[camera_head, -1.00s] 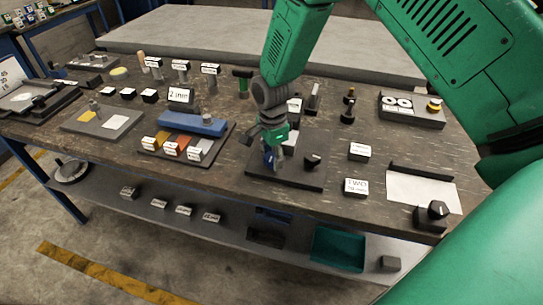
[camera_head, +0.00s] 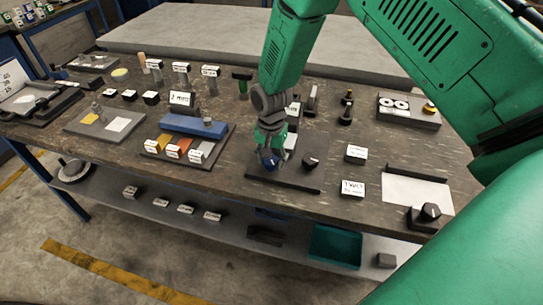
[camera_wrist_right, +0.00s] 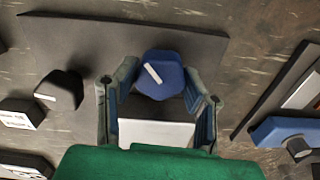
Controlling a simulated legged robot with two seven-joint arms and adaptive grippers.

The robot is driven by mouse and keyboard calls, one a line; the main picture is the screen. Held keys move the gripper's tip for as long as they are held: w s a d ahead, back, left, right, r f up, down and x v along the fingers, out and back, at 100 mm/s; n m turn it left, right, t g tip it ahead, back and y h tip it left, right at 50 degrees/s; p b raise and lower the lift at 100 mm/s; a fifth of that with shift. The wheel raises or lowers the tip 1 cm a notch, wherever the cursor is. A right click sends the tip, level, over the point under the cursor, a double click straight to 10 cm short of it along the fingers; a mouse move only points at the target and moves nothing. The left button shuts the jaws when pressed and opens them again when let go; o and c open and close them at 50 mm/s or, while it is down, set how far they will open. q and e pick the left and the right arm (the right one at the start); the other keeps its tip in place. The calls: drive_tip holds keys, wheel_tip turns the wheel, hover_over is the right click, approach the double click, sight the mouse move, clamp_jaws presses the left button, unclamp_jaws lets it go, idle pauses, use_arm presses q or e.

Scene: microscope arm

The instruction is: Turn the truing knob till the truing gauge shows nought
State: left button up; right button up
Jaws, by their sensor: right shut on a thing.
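A blue knob (camera_wrist_right: 160,75) with a white pointer line stands on a dark plate (camera_wrist_right: 120,38) in the right wrist view. The pointer slants toward the upper left. My right gripper (camera_wrist_right: 158,92) has a finger on each side of the blue knob and is shut on it. In the head view the gripper (camera_head: 269,158) reaches down over the plate (camera_head: 285,184). A pale block (camera_wrist_right: 155,133) lies between the fingers, close to the knob. I can read no gauge scale. My left gripper is out of view.
A black knob (camera_head: 310,162) with a white mark stands on the same plate, beside the blue one. A blue block (camera_head: 194,126) on a tray is to the left. White-faced label blocks (camera_head: 356,153) are to the right.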

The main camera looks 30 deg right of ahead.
drive_tip(key=n+p, duration=0.1)
drive_tip(key=n, duration=0.2)
drive_tip(key=shift+a+r+n, duration=0.1)
drive_tip(key=shift+n, duration=2)
drive_tip(key=o, duration=1.2)
drive_tip(key=shift+c, duration=0.2)
drive_tip(key=shift+r, duration=0.25)
wheel_tip(320, 180, up, 11)
drive_tip(key=shift+r, duration=0.15)
